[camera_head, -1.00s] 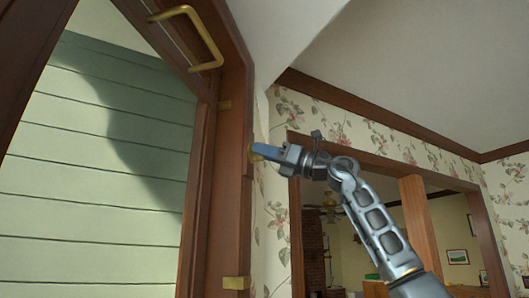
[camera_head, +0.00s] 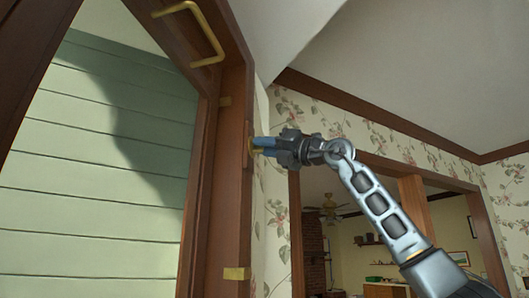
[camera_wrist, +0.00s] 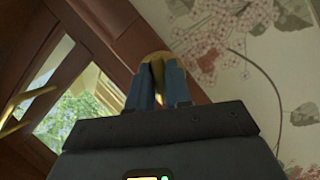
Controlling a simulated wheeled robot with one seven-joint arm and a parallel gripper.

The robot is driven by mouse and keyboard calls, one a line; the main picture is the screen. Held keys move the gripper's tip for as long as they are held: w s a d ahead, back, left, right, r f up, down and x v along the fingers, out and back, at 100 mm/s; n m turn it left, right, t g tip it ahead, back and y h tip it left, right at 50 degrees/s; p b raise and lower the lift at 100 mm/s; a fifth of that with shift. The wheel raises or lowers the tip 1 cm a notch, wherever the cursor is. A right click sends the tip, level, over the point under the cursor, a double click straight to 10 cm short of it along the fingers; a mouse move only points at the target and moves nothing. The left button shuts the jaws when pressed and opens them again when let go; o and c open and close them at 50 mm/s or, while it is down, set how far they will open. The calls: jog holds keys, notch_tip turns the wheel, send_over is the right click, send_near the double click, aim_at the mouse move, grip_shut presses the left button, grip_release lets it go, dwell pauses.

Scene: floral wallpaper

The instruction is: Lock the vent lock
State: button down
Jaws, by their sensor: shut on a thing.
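The vent lock is a small brass piece (camera_head: 251,145) on the brown wooden window frame (camera_head: 237,190), partly hidden by my blue fingers. My gripper (camera_head: 258,145) reaches in from the right at the frame's edge and is shut on the brass piece. In the wrist view, the gold piece (camera_wrist: 158,60) shows between and just beyond the two blue fingers of my gripper (camera_wrist: 158,85). The tilted window sash above carries a brass handle (camera_head: 210,40).
Floral wallpaper (camera_head: 275,200) lies close right of the frame. A wood-trimmed opening (camera_head: 295,240) to another room is behind my arm.

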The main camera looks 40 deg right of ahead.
jog(key=m+g+h+b, duration=0.1)
jog(key=m+b, duration=0.1)
jog(key=m, duration=0.2)
jog(key=m+g+h+b, duration=0.1)
jog(key=m+h+b, duration=0.1)
jog(key=m, duration=0.3)
jog(key=m+g+h+b, duration=0.1)
jog(key=m+b, duration=0.1)
jog(key=m, duration=0.3)
jog(key=shift+r+h, duration=0.1)
jog(key=shift+h, duration=0.2)
jog(key=c, duration=1.1)
grip_release()
jog(key=shift+c, duration=0.2)
jog(key=shift+s, duration=0.1)
jog(key=s+b, duration=0.2)
jog(key=s, duration=0.5)
jog(key=shift+s+d+b, duration=0.3)
jog(key=shift+d, duration=0.15)
